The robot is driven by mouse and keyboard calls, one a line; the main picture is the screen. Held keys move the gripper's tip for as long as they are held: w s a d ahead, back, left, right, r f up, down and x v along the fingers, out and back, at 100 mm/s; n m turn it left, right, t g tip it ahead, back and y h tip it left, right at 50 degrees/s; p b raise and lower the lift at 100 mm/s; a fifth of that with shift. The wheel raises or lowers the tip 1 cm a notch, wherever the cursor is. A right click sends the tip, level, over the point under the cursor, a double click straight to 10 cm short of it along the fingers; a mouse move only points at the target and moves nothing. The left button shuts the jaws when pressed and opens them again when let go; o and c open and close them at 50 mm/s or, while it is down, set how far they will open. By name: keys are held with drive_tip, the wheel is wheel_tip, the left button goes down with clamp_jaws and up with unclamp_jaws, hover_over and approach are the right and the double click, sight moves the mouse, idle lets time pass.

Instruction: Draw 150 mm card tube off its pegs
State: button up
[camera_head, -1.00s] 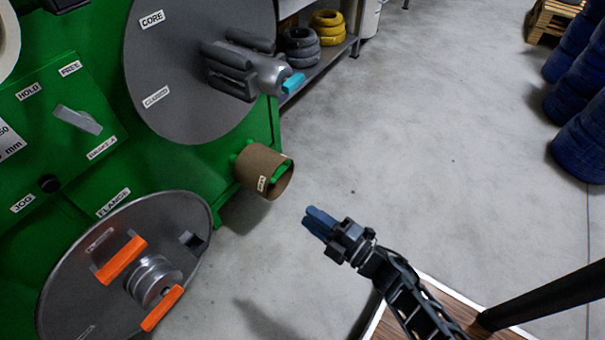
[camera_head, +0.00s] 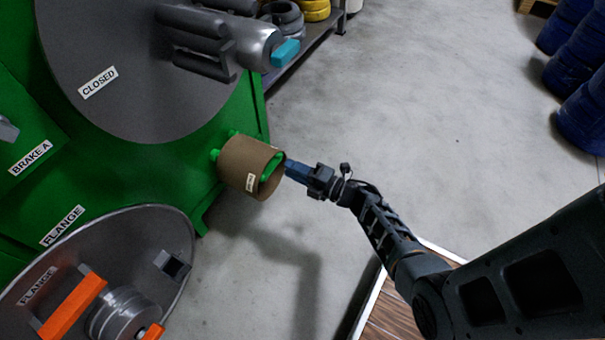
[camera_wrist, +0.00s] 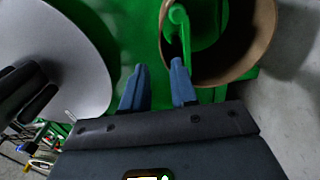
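The brown card tube (camera_head: 240,168) sits on green pegs on the green machine's side, with its open end facing my gripper. A small white label is on its wall. My gripper (camera_head: 289,168) has blue fingers and is at the tube's open end in the head view. In the wrist view, my gripper (camera_wrist: 159,72) is open with a clear gap between its fingers. The tube (camera_wrist: 262,45) is there ahead and to the right, its near rim curving by the right finger. A green peg (camera_wrist: 182,35) shows inside it. I cannot tell whether a finger touches the tube.
A large grey disc (camera_head: 120,110) with a dark grey hub and cyan tip (camera_head: 285,52) is above the tube. A lower metal flange (camera_head: 165,225) with orange bars is at lower left. Open grey floor (camera_head: 430,120) lies right of the tube.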

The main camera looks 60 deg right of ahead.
drive_tip(key=w+b, duration=0.2)
drive_tip(key=w, duration=0.5)
drive_tip(key=shift+w+a, duration=0.2)
drive_tip(key=shift+w, duration=0.05)
clamp_jaws()
idle(1.7)
drive_tip(key=shift+r, duration=0.5)
drive_tip(key=shift+s+p, duration=0.6)
drive_tip(key=shift+s, duration=0.4)
idle(1.9)
